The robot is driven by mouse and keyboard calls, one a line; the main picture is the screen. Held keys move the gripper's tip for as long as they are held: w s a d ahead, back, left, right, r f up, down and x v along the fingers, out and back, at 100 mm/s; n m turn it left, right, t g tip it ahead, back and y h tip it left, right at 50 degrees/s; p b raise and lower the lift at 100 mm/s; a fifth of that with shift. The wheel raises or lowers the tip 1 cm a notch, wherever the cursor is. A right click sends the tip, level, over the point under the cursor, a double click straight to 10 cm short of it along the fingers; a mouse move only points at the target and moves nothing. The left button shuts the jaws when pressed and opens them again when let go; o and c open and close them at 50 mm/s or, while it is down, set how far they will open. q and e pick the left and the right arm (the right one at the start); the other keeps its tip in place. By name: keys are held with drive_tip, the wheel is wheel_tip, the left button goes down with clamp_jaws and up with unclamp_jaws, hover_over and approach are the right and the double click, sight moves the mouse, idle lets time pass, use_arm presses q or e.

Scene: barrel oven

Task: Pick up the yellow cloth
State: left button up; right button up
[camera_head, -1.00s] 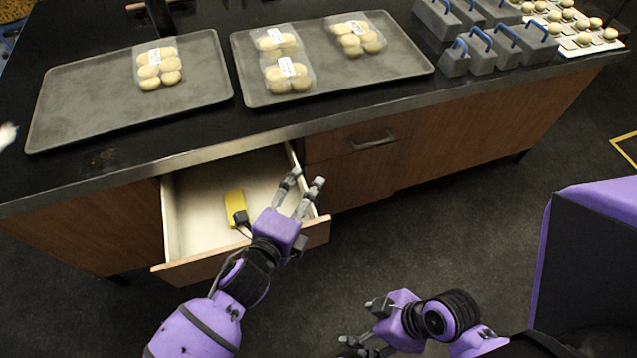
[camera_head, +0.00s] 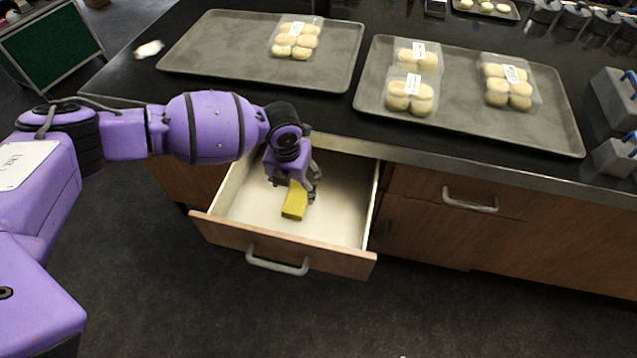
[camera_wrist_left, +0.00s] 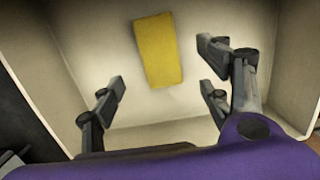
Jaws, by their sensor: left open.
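The yellow cloth (camera_head: 295,201) is a small folded block lying on the floor of the open drawer (camera_head: 345,222). It also shows in the left wrist view (camera_wrist_left: 158,50), upper middle, slightly tilted. My left gripper (camera_head: 298,186) points down into the drawer, over the far end of the cloth, which it partly hides in the head view. In the left wrist view the left gripper (camera_wrist_left: 160,88) is open, with its fingers spread to either side and the cloth beyond them, apart from them. My right gripper is not in view.
The drawer's walls stand close around the left gripper; its front has a grey handle (camera_head: 277,262). The counter edge is just behind my arm. Two grey trays (camera_head: 205,45) (camera_head: 455,125) with packaged buns stand on the counter. A white cloth-like item (camera_head: 149,48) lies at the left.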

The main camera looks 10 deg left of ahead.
sight(297, 197)
use_arm(q)
drive_tip(key=f, duration=0.5)
drive_tip(key=w+f, duration=0.1)
drive_tip(key=f, duration=0.1)
drive_tip(key=shift+f, duration=0.2)
drive_tip(key=shift+c, duration=0.2)
drive_tip(key=c, duration=1.2)
drive_tip(key=shift+r, duration=0.1)
